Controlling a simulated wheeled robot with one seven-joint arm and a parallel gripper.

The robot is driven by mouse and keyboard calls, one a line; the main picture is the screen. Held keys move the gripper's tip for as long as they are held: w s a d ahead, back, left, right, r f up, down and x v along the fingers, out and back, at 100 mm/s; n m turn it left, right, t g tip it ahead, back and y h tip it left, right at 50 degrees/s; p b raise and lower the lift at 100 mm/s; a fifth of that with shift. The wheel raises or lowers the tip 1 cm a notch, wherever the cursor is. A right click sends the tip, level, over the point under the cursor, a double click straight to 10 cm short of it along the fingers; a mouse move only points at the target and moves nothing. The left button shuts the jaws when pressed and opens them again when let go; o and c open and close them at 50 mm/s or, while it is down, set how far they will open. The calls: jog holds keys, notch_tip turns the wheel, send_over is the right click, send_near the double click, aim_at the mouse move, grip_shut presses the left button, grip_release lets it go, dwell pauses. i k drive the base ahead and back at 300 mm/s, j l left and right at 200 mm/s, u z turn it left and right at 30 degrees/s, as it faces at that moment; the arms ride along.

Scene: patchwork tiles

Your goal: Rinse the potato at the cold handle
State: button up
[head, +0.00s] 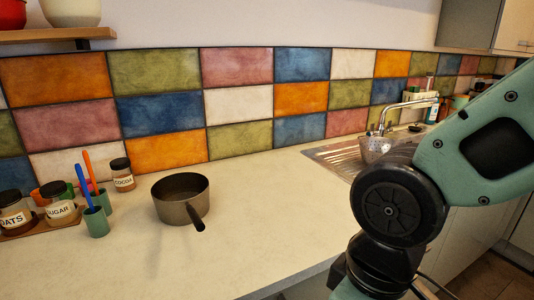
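The faucet (391,113) is a silver curved tap at the sink (338,157) on the right, with a ribbed metal drainer area beside it. A grey perforated vessel, like a colander (375,148), shows under the faucet, partly behind my arm. I cannot make out which handle is the cold one. No potato shows in this view. My arm crosses the right side and hides part of the sink. My gripper is out of view.
A dark pan (181,198) stands on the pale counter, its handle toward the front. Jars, including a cocoa jar (122,175), and a green cup (96,221) with utensils stand at left. Bottles (433,108) stand behind the sink. The counter between pan and sink is clear.

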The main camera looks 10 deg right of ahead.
aim_at(372, 132)
jog(key=i+l, duration=0.15)
jog(key=l, duration=0.2)
jog(key=i+l, duration=0.15)
jog(key=l, duration=0.2)
jog(key=i+l, duration=0.1)
jog(key=l, duration=0.25)
jog(key=i+l, duration=0.15)
jog(key=l, duration=0.2)
jog(key=i+l+u, duration=0.1)
jog(key=l, duration=0.25)
jog(key=i+l, duration=0.15)
jog(key=l, duration=0.25)
jog(key=i+l, duration=0.15)
jog(key=l, duration=0.2)
